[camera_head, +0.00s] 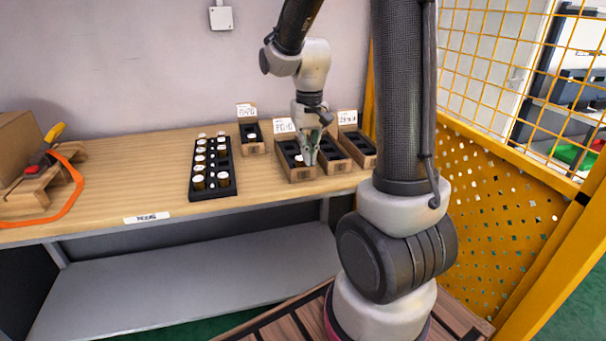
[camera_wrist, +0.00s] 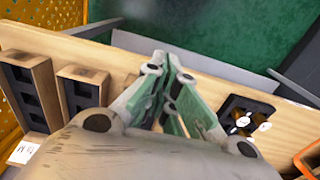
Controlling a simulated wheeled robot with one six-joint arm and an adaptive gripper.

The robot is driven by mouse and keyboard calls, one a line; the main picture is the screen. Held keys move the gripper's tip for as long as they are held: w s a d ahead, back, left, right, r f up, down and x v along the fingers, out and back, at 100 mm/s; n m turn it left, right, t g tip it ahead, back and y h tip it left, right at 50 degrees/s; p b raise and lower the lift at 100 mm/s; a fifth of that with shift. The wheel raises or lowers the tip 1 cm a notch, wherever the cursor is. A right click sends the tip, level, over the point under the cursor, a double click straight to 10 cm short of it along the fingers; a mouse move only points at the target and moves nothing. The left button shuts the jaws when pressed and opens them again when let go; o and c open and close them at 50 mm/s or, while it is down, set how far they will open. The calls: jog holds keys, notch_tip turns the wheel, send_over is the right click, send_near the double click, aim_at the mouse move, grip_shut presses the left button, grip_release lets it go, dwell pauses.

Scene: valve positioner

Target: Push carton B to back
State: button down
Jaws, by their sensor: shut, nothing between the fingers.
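Several small brown cartons with black inserts stand at the right end of the wooden table. In the head view these are a left rear carton (camera_head: 251,147), a middle carton (camera_head: 297,174), one right of it (camera_head: 336,160) and a far right one (camera_head: 361,156). White labels stand behind them, too small to read, so I cannot tell which is carton B. My gripper (camera_head: 311,161) is shut and empty, pointing down at the right side of the middle carton; contact is unclear. In the wrist view my gripper (camera_wrist: 169,62) hides part of the table.
A black tray (camera_head: 212,181) with several white-topped pieces stands left of the cartons. An orange strap (camera_head: 66,205) and a wooden pallet piece (camera_head: 42,188) lie at the far left. A yellow mesh fence (camera_head: 500,190) bounds the right. Table between tray and strap is clear.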

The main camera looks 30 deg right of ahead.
aim_at(305, 178)
jog(key=w+f, duration=0.1)
jog(key=f, duration=0.2)
jog(key=w+f, duration=0.1)
jog(key=f, duration=0.2)
jog(key=w+d+f, duration=0.1)
jog(key=f, duration=0.3)
jog(key=shift+w+r, duration=0.1)
jog(key=shift+w, duration=0.3)
